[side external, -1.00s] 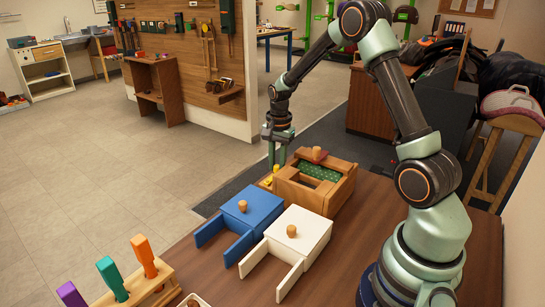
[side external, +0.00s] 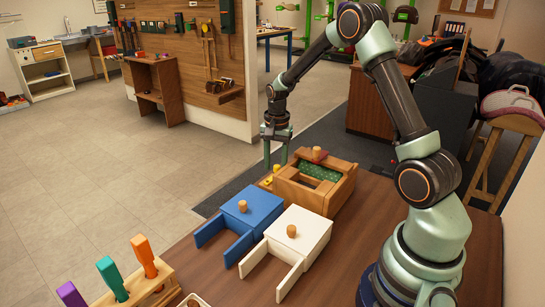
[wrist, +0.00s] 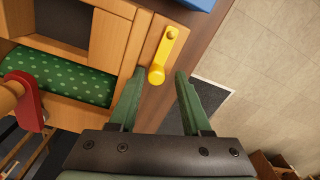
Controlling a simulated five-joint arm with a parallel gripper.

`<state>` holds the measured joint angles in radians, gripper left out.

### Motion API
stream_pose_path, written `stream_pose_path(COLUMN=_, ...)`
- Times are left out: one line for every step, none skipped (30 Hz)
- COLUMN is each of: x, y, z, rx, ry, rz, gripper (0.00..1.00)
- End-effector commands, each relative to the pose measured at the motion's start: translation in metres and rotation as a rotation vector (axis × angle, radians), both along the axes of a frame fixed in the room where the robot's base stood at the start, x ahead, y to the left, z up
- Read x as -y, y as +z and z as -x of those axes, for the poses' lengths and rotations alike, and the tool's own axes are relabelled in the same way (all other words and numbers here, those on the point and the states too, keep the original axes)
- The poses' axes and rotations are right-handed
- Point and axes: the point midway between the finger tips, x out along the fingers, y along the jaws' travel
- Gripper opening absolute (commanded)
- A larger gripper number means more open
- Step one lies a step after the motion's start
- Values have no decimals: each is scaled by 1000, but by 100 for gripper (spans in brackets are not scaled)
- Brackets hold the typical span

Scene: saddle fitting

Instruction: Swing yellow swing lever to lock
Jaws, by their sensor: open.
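The yellow swing lever (wrist: 162,58) is on a narrow wooden strip at the side of the wooden box (wrist: 110,35), with a round pivot at one end and a knob at the other. In the side view the lever (side external: 275,169) is small and partly hidden. My gripper (wrist: 160,80) is open, and its two green fingers stand apart with the lever's knob end between and just beyond the tips. In the side view my gripper (side external: 275,165) points down at the box's left edge. I cannot tell whether a finger touches the lever.
The box has a green dotted lining (wrist: 62,78) and a red latch with a wooden knob (wrist: 28,100). A blue box (side external: 245,215) and a white box (side external: 300,238) stand nearer. A rack with coloured handles (side external: 150,285) is at front left.

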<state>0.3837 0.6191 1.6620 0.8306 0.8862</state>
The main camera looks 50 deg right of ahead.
Motion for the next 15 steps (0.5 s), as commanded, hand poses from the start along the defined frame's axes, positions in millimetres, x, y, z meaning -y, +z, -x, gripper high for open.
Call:
stream_pose_path(x=0, y=-1, z=-2, rx=-5, ry=48, rz=0, gripper=56)
stream_pose_path(x=0, y=-1, z=-4, rx=-5, ry=82, rz=0, gripper=56)
stream_pose_path(x=-1, y=-1, z=-6, rx=-5, ry=129, rz=2, gripper=56)
stream_pose_path(x=-1, y=-1, z=-8, rx=-7, ry=164, rz=2, gripper=56)
stream_pose_path(x=-2, y=-1, z=-9, rx=-8, ry=199, rz=2, gripper=56)
stream_pose_path(x=-3, y=-1, z=-12, rx=-9, ry=245, rz=3, gripper=56)
stream_pose_path(x=-4, y=-1, z=-13, rx=-10, ry=280, rz=3, gripper=56)
stream_pose_path(x=-5, y=-1, z=-15, rx=-11, ry=315, rz=4, gripper=56)
stream_pose_path(x=-6, y=-1, z=-17, rx=-12, ry=361, rz=5, gripper=56)
stream_pose_path(x=-6, y=-1, z=-19, rx=-13, ry=396, rz=5, gripper=56)
stream_pose_path(x=-7, y=-1, z=-20, rx=-14, ry=431, rz=5, gripper=56)
stream_pose_path(x=-8, y=-1, z=-22, rx=-16, ry=478, rz=5, gripper=56)
stream_pose_path(x=-9, y=-1, z=-24, rx=-17, ry=513, rz=5, gripper=56)
stream_pose_path(x=-10, y=-1, z=-25, rx=-19, ry=548, rz=5, gripper=56)
stream_pose_path(x=-12, y=-1, z=-27, rx=-20, ry=595, rz=5, gripper=56)
